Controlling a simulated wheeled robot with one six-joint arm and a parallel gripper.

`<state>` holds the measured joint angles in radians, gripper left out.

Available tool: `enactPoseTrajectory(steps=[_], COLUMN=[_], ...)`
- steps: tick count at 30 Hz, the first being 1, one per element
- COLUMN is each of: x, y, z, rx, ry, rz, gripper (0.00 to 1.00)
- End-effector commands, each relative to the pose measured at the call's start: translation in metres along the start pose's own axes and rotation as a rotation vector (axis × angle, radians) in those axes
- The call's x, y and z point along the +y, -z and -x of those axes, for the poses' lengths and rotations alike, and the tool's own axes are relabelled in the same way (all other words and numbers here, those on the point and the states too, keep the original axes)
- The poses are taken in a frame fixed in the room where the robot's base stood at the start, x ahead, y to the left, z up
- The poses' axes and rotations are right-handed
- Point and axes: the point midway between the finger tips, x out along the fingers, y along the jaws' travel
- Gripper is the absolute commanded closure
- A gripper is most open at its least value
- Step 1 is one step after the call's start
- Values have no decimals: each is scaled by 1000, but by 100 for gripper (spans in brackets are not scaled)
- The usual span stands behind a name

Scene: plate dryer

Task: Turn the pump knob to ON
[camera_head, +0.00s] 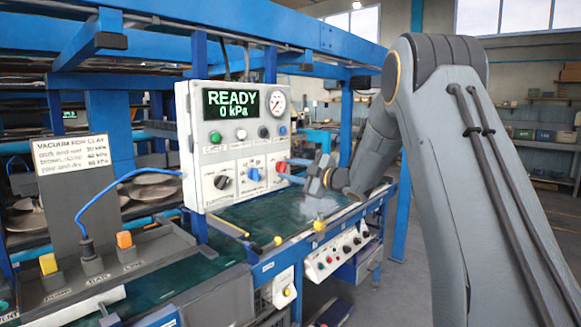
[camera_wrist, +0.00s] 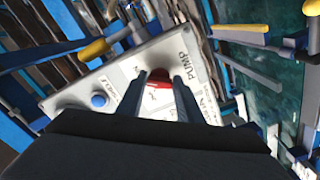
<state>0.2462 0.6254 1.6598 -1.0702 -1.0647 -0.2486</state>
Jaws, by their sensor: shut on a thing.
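The white control panel (camera_head: 207,160) stands upright with a screen that reads READY and 0 kPa. The red pump knob (camera_head: 281,167) is at the lower right of its face. In the wrist view the red knob (camera_wrist: 158,84) shows between the two fingers, beside the printed word PUMP. My gripper (camera_head: 287,170) reaches in from the right and is shut on this knob; it also shows in the wrist view (camera_wrist: 158,78). The fingers hide part of the knob, so I cannot tell its exact setting.
A black knob (camera_head: 222,182) and a blue knob (camera_head: 253,174) sit left of the red one. A round gauge (camera_head: 277,102) and several buttons are above. A yellow-tipped handle (camera_head: 277,241) is below the panel. Blue frame bars (camera_head: 346,125) stand close to my arm.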

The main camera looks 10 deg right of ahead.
Motion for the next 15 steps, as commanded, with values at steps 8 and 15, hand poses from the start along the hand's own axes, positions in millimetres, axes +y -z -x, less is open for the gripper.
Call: enactPoseTrajectory(steps=[8, 15], x=[1, 0], y=[0, 0], z=[0, 0], rx=[-1, -1], ry=[-2, -2], rz=[-144, -195], gripper=[90, 90])
